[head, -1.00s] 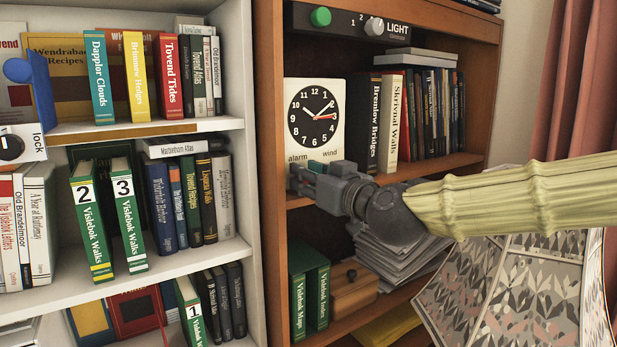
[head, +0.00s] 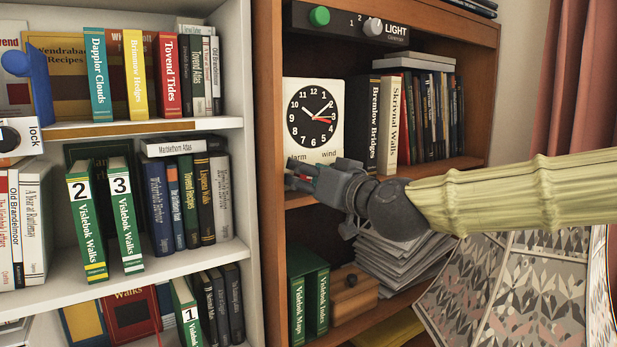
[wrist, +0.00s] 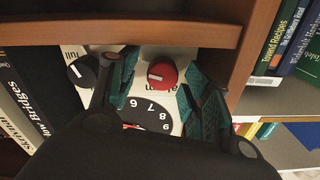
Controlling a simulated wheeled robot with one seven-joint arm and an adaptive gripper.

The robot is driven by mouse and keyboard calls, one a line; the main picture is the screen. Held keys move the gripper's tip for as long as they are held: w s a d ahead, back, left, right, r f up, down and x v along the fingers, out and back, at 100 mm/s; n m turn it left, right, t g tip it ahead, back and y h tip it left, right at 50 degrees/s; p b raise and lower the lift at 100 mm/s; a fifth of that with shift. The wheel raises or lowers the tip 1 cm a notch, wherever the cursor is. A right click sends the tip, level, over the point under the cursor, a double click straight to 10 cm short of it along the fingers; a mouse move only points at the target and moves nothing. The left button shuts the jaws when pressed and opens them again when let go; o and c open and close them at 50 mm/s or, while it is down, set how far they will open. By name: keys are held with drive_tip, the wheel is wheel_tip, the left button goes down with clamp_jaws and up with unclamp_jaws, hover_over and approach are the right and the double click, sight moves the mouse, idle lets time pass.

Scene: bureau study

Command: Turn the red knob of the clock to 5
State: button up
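The white clock (head: 336,95) stands on a shelf of the brown bookcase, with a black dial, numbers and a red hand. Its red knob (wrist: 161,72) shows in the wrist view beside the upside-down "alarm" label, with a white mark toward the left of that picture. My gripper (wrist: 160,78) is open, with one teal-padded finger on each side of the red knob; contact cannot be told. In the head view my gripper (head: 305,178) is at the clock's lower front and mostly hides the knob. A black knob (wrist: 83,71) sits left of the fingers in the wrist view.
A shelf board (wrist: 130,32) runs close beyond the knobs in the wrist view. Books (head: 375,110) stand right of the clock, and loose papers (head: 400,262) lie below my wrist. A patterned lampshade (head: 520,285) is under my arm.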

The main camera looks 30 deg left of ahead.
drive_tip(key=v, duration=1.2)
idle(0.3)
drive_tip(key=shift+d, duration=0.1)
